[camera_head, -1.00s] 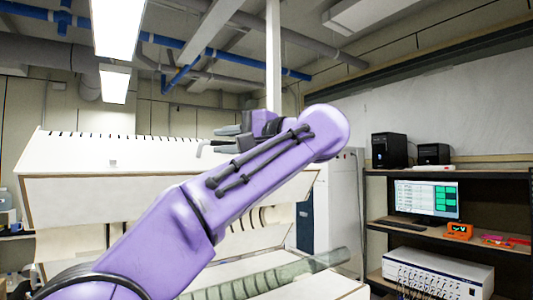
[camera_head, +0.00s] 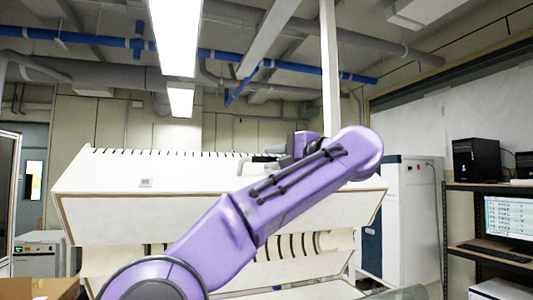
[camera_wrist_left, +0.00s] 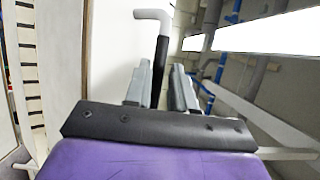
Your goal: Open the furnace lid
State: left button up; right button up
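The furnace is a large cream-white body whose long lid (camera_head: 110,217) stands raised and tilted, with slots along its top edge. Below the lid, the slotted interior (camera_head: 285,272) shows. My purple left arm crosses in front of the lid. My left gripper (camera_head: 263,162) points left near a bent pale handle (camera_head: 242,163). In the left wrist view, the left gripper (camera_wrist_left: 161,88) has its two grey fingers apart. The handle (camera_wrist_left: 154,18) has a white bent end, and its black bar shows between the fingers. Whether they touch it is unclear. My right gripper is out of view.
A white cabinet (camera_head: 412,215) stands to the right behind the furnace. A shelf (camera_head: 490,187) at the far right carries a black box (camera_head: 476,160) and a monitor (camera_head: 510,217). A cardboard box (camera_head: 45,288) is at bottom left.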

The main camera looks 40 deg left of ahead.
aim_at(273, 160)
pick_arm(q)
jog(key=shift+w+a+p, duration=0.2)
jog(key=shift+w+a, duration=0.05)
jog(key=shift+a, duration=0.35)
jog(key=shift+w+a+p, duration=0.15)
jog(key=shift+w+a, duration=0.1)
jog(key=shift+a, duration=0.35)
jog(key=shift+w+a+f, duration=0.15)
jog(key=shift+w+a, duration=0.05)
jog(key=shift+a, duration=0.05)
jog(key=shift+s, duration=0.25)
jog(key=shift+c, duration=0.6)
grip_shut()
jog(key=shift+d+f+b, duration=0.1)
jog(key=shift+f+b, duration=0.05)
jog(key=shift+b, duration=0.25)
jog(key=shift+y, duration=0.6)
jog(key=d+b, duration=0.1)
jog(key=b, duration=0.1)
jog(key=s+d+f+b, duration=0.1)
jog(key=b, duration=0.1)
jog(key=s+d+f+b, duration=0.1)
jog(key=b, duration=0.1)
jog(key=shift+d+f, duration=0.15)
jog(key=shift+d, duration=0.25)
